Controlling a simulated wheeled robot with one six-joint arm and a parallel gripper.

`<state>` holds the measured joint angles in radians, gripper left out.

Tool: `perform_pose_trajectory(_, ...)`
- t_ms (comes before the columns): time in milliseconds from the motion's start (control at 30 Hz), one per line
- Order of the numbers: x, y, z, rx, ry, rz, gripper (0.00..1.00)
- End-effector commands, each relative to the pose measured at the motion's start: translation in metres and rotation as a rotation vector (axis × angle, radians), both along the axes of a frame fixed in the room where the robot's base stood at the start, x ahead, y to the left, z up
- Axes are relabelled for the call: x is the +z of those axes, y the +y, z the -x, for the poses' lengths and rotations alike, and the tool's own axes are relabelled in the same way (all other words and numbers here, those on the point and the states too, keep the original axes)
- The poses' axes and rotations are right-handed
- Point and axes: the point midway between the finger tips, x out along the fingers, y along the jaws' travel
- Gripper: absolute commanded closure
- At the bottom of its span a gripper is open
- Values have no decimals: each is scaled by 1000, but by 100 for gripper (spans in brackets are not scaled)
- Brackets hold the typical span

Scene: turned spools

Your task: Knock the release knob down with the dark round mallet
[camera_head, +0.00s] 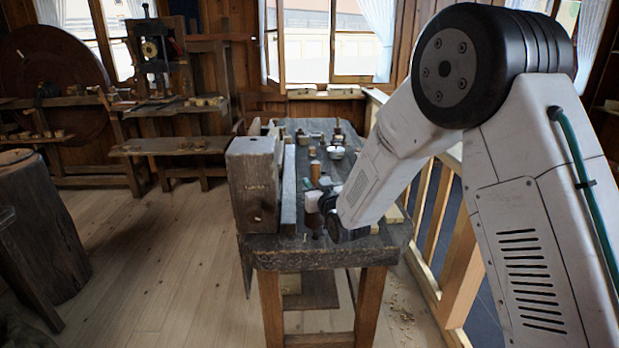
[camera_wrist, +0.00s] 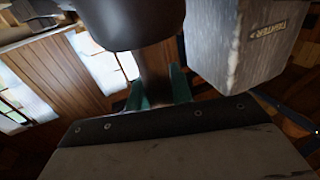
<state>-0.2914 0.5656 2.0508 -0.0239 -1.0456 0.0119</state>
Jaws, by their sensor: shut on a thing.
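In the wrist view the dark round mallet (camera_wrist: 132,22) fills the top centre, its smooth head beyond my fingers. Its brown handle (camera_wrist: 154,72) runs down between the two teal fingers of my gripper (camera_wrist: 158,88), which are shut on it. In the head view my gripper (camera_head: 324,203) is over the near part of the bench, right of the heavy grey block; my arm hides part of it, and I cannot make out the mallet clearly there. I cannot tell which small part on the bench is the release knob.
The grey wooden block (camera_head: 254,188) stands at the bench's near left; it also shows close to the mallet in the wrist view (camera_wrist: 245,45). The dark bench (camera_head: 300,243) holds several small turned pieces and a pale bowl (camera_head: 336,153). A wooden railing (camera_head: 437,205) runs along the right.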

Motion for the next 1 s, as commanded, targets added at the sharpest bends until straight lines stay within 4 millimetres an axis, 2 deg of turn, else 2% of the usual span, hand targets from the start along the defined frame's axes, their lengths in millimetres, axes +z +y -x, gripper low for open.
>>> perform_pose_trajectory(433, 0, 0, 0, 0, 2, 1, 100)
perform_pose_trajectory(800, 31, 0, 0, 0, -1, 0, 100)
perform_pose_trajectory(1000, 32, 0, 0, 0, 1, 0, 100)
